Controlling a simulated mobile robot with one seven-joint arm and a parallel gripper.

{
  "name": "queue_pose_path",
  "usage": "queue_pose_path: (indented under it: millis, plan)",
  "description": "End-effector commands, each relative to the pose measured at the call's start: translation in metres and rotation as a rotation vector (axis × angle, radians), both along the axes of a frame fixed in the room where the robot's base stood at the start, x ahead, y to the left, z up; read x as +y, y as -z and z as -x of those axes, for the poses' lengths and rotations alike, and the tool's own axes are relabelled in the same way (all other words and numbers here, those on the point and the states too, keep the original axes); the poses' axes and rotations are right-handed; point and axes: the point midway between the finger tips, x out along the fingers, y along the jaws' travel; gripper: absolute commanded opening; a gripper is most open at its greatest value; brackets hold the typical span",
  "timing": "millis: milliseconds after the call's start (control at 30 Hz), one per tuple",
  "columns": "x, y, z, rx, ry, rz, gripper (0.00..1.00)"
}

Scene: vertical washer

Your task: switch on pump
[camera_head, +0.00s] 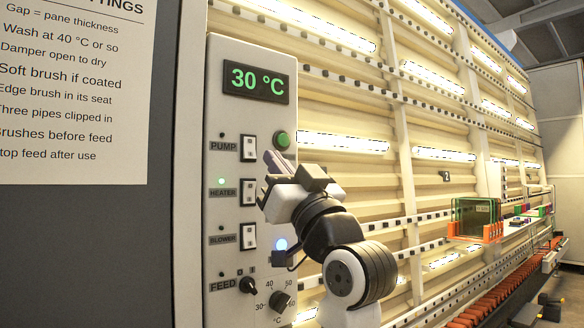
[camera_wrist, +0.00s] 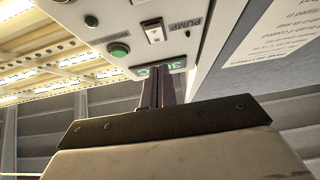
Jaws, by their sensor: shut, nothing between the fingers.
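The control panel (camera_head: 226,110) carries the PUMP rocker switch (camera_head: 249,148), a white rocker in a dark frame. The small lamp (camera_head: 222,135) above the PUMP label looks dark. My gripper (camera_head: 271,158) is shut and empty, just right of and slightly below the PUMP switch as the head view shows it. Whether it touches the panel cannot be told. In the wrist view, my shut fingers (camera_wrist: 157,82) point toward the panel and cover part of the display (camera_wrist: 177,65). The PUMP switch (camera_wrist: 152,30) stands beyond the fingertips, apart from them in the picture.
A round green button (camera_head: 282,140) sits right of the PUMP switch. Below are HEATER (camera_head: 248,192) with a lit green lamp, BLOWER (camera_head: 249,236), and FEED (camera_head: 248,285) and temperature knobs (camera_head: 280,301). The display (camera_head: 256,82) reads 30 °C.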

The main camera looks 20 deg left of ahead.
Motion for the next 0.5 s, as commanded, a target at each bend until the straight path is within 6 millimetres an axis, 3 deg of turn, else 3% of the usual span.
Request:
queue_pose_path:
  millis: [33, 100, 300, 500]
  plan:
    - [0.007, -0.012, -0.005, 0.001, -0.003, 0.001, 0.00]
    - [0.016, -0.017, -0.012, 0.003, -0.003, 0.000, 0.00]
    - [0.037, -0.009, -0.029, 0.003, -0.002, 0.000, 0.00]
    - [0.043, -0.006, -0.034, 0.000, 0.001, 0.000, 0.00]
